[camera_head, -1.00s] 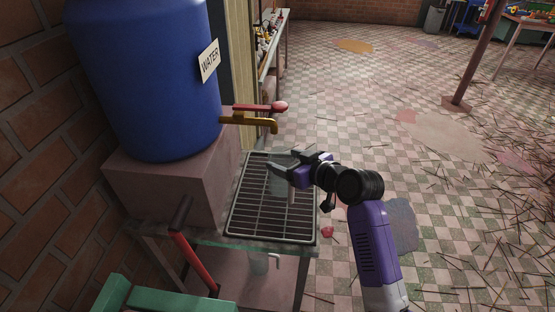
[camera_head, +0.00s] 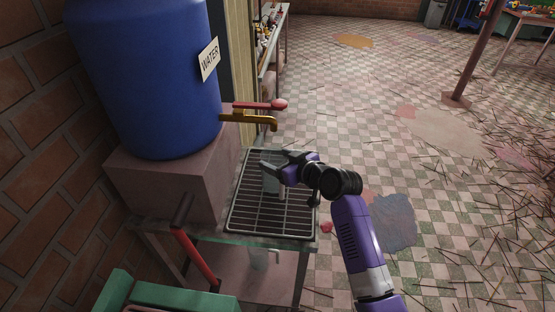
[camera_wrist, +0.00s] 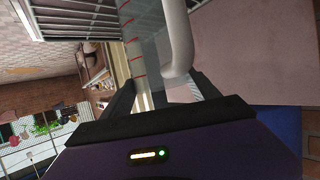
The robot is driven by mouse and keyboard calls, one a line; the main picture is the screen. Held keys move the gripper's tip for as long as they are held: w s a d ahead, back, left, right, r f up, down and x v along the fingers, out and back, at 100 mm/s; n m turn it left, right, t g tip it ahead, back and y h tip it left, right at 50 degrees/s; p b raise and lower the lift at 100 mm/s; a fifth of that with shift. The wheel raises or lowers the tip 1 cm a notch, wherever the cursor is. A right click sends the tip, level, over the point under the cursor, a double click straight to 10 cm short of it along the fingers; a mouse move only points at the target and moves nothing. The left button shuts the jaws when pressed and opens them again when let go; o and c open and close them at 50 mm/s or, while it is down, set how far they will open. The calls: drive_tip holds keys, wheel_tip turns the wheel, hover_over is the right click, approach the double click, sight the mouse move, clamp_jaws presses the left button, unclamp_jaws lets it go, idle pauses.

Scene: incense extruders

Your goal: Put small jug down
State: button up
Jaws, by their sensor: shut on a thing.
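The small jug (camera_head: 271,180) is a translucent grey vessel, upright over the dark metal grate (camera_head: 262,224). My gripper (camera_head: 277,170) comes from the right and is shut on the jug, near its upper part. In the wrist view the jug's pale curved handle (camera_wrist: 178,42) shows between my gripper's fingers (camera_wrist: 165,97), with red marks along the jug's wall beside it. The jug is at or just above the grate; I cannot tell whether its base touches.
A brass tap (camera_head: 250,121) with a red lever juts out above the grate from a blue water barrel (camera_head: 150,85) on a pinkish block (camera_head: 165,190). A green object (camera_head: 165,295) is at front left. Checkered floor lies right.

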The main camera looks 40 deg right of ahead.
drive_tip(key=o, duration=1.8)
drive_tip(key=shift+f, duration=0.1)
drive_tip(key=shift+o, duration=0.2)
drive_tip(key=shift+r, duration=0.25)
drive_tip(key=b+v, duration=0.1)
drive_tip(key=v, duration=1.1)
drive_tip(key=s+a+f+h, duration=0.1)
drive_tip(key=s+a+f, duration=0.7)
drive_tip(key=s+a, duration=0.4)
drive_tip(key=s+a+r+y, duration=0.1)
drive_tip(key=s+a+r, duration=0.1)
drive_tip(key=s, duration=0.3)
drive_tip(key=s+a+r+n+t, duration=0.1)
drive_tip(key=s+a+r, duration=0.1)
drive_tip(key=s+a, duration=0.3)
drive_tip(key=s+a+r+y, duration=0.1)
drive_tip(key=s+a+r, duration=0.1)
drive_tip(key=s+a, duration=0.2)
drive_tip(key=s, duration=0.2)
drive_tip(key=shift+s+r+y, duration=0.3)
drive_tip(key=shift+r, duration=0.1)
